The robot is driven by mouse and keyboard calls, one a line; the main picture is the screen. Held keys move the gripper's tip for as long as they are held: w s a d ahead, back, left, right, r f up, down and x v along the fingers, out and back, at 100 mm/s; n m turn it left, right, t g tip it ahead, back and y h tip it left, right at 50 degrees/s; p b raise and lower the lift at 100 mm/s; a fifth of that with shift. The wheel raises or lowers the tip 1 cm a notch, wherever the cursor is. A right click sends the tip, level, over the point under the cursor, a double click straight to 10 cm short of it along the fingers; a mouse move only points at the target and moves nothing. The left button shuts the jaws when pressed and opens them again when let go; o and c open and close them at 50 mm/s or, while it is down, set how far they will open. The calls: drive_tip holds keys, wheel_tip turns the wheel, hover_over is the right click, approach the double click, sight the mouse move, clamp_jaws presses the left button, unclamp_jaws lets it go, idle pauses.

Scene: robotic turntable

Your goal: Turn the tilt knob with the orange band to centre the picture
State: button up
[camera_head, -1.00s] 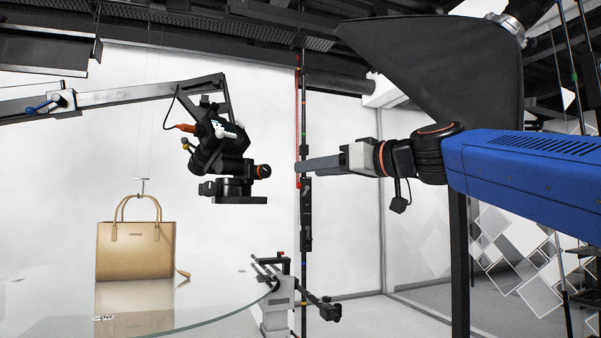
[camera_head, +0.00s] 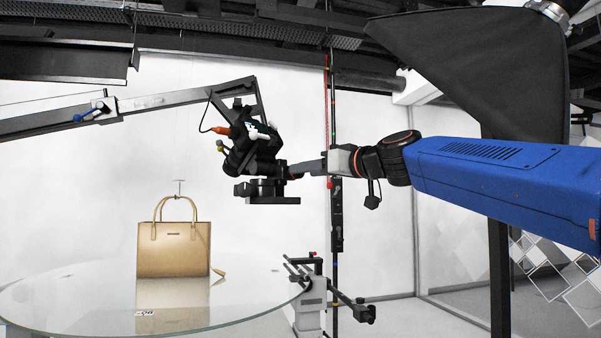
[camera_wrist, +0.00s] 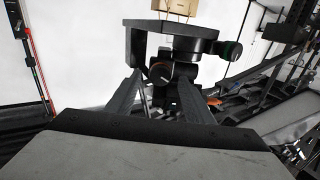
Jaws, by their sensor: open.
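The tilt knob (camera_wrist: 159,73) faces me in the wrist view, a dark round end with a pale-orange mark, on the black camera head (camera_head: 262,170). My gripper (camera_head: 295,169) is open, its fingers pointing left at the head's right side. In the wrist view my gripper (camera_wrist: 160,84) has one finger on each side of the knob; whether either touches it I cannot tell. In the head view the fingers hide most of the knob and its orange band. The black camera (camera_head: 245,132) sits above the head, tilted. A second dark knob (camera_wrist: 231,50) sticks out at the right in the wrist view.
A metal boom arm (camera_head: 160,101) carries the camera from the left. A tan handbag (camera_head: 174,249) stands on the round glass turntable (camera_head: 60,300) below. A dark pole (camera_head: 336,215) rises behind my gripper, and a black softbox (camera_head: 480,65) hangs above my arm.

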drive_tip(key=shift+x, duration=1.85)
drive_tip(key=shift+c, duration=0.3)
drive_tip(key=c, duration=1)
drive_tip(key=m, duration=1.1)
drive_tip(key=shift+m, duration=0.4)
